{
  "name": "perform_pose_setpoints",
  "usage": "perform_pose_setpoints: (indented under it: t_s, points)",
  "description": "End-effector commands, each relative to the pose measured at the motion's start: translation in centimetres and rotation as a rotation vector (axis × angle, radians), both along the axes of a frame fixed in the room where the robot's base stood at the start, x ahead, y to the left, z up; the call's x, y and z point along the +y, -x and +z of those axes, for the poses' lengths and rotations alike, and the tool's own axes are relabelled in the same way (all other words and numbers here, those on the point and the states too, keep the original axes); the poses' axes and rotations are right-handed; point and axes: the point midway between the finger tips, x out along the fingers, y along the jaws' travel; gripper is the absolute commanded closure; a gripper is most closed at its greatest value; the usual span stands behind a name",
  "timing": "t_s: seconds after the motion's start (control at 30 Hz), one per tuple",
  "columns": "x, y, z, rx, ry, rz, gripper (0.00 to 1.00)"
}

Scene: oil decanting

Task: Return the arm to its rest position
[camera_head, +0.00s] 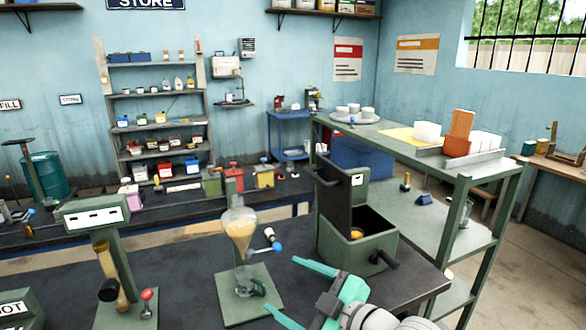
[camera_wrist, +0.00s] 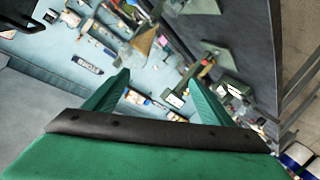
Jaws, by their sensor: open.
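My gripper (camera_head: 297,290) is at the lower middle of the head view, above the front of the dark bench (camera_head: 185,270). Its two teal fingers are spread apart with nothing between them. In the wrist view both green fingers show apart, and the gripper (camera_wrist: 158,80) is empty there too. To its left in the head view stands a glass funnel (camera_head: 240,230) with amber liquid, on a green stand (camera_head: 250,295) with a blue-handled tap. Behind and right of the gripper is a green open-topped box (camera_head: 350,250) with a raised dark panel and a black handle.
A green stand with a labelled head (camera_head: 92,215) and an amber tube is at the left. A green shelf unit (camera_head: 440,155) bearing cups and blocks borders the right. Small bottles and tins line the back bench.

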Motion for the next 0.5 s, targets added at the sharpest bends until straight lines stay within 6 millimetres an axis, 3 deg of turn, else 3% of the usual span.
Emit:
perform_pose_setpoints:
  t_s: [0.27, 0.5]
  points:
    - [2.2, -1.8, -0.5, -0.028, -0.346, -0.125, 0.24]
    - [2.5, -2.1, -3.2, -0.010, -0.595, -0.263, 0.24]
